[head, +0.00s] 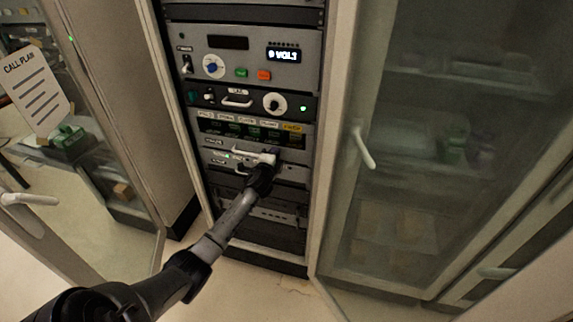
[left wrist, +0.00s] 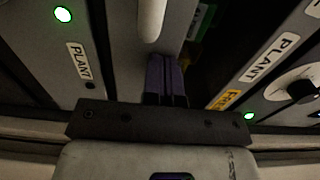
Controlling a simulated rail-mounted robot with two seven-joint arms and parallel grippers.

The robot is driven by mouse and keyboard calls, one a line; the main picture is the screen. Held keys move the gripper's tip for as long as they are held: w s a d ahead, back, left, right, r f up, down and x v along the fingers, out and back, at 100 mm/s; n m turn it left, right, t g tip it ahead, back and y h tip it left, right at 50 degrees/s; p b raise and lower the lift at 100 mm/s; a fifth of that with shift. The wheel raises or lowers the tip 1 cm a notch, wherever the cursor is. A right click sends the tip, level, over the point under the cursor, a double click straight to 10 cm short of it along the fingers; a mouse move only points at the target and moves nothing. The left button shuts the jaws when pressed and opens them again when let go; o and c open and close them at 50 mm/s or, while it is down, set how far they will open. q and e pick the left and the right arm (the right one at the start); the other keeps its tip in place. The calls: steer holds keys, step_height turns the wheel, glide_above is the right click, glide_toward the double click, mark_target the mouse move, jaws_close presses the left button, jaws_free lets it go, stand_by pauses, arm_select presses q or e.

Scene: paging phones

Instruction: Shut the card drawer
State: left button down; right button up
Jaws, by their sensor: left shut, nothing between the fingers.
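The card drawer stands out from the rack, with several green cards (head: 250,131) showing in it below a row of labels. Its front (head: 213,158) carries a green light and a pale handle (head: 252,157). In the left wrist view the drawer front (left wrist: 45,60) is at left, with the handle (left wrist: 151,18) at top centre. My left gripper (head: 268,163) is at the drawer front, close to the handle's right end. Its fingers (left wrist: 166,82) are shut with nothing between them; whether they touch the drawer is unclear. My right gripper is not in view.
Above the drawer is a panel with a knob (head: 275,103) and a green light. Higher is a unit with a lit display (head: 284,55). A glass cabinet door with a handle (head: 363,148) stands at right, and another glass door (head: 100,170) at left.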

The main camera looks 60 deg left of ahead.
arm_select(q)
steer(key=shift+a+f, duration=0.15)
steer(key=shift+f, duration=0.2)
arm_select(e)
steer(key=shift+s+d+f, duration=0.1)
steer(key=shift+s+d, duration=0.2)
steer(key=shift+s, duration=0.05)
arm_select(q)
steer(key=shift+f, duration=0.1)
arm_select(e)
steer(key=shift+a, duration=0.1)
arm_select(q)
steer(key=p+v, duration=0.4)
steer(key=v, duration=1)
steer(key=shift+r, duration=0.45)
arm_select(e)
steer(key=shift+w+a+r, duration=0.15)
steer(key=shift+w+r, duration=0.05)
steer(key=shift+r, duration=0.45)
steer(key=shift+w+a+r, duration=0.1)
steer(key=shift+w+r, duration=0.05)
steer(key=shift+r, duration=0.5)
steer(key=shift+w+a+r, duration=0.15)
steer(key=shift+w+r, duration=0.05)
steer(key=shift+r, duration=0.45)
